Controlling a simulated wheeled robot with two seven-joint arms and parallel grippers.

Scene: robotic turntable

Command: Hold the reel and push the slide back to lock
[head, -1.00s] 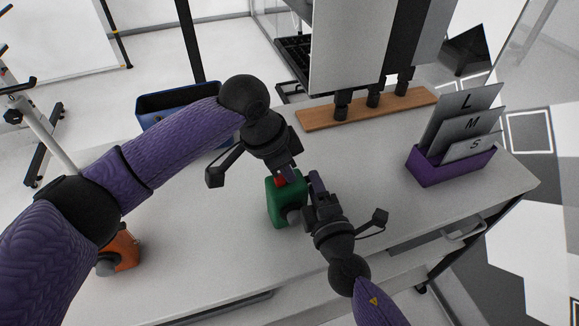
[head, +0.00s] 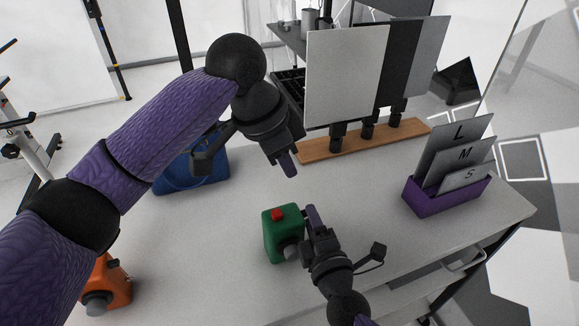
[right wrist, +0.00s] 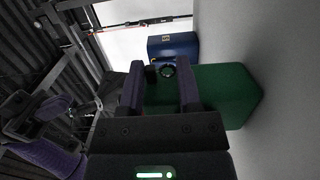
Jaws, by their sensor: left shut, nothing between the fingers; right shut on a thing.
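A green box (head: 284,236) with a red piece (head: 277,215) on top and a dark grey knob (head: 291,249) on its front stands on the white table. No part is clearly recognisable as a reel or slide. My right gripper (head: 311,217) is shut on the green box at its right side; in the right wrist view the green body (right wrist: 215,93) shows between and beside the fingers. The exact held part is partly hidden. My left gripper (head: 290,168) is shut and empty, above and behind the green box, apart from the red piece.
An orange box (head: 112,286) with a grey knob stands at the left front. A blue container (head: 192,170) is behind my left arm. A wooden board (head: 365,141) with upright panels stands at the back. A purple holder (head: 447,198) with L, M, S cards is at the right.

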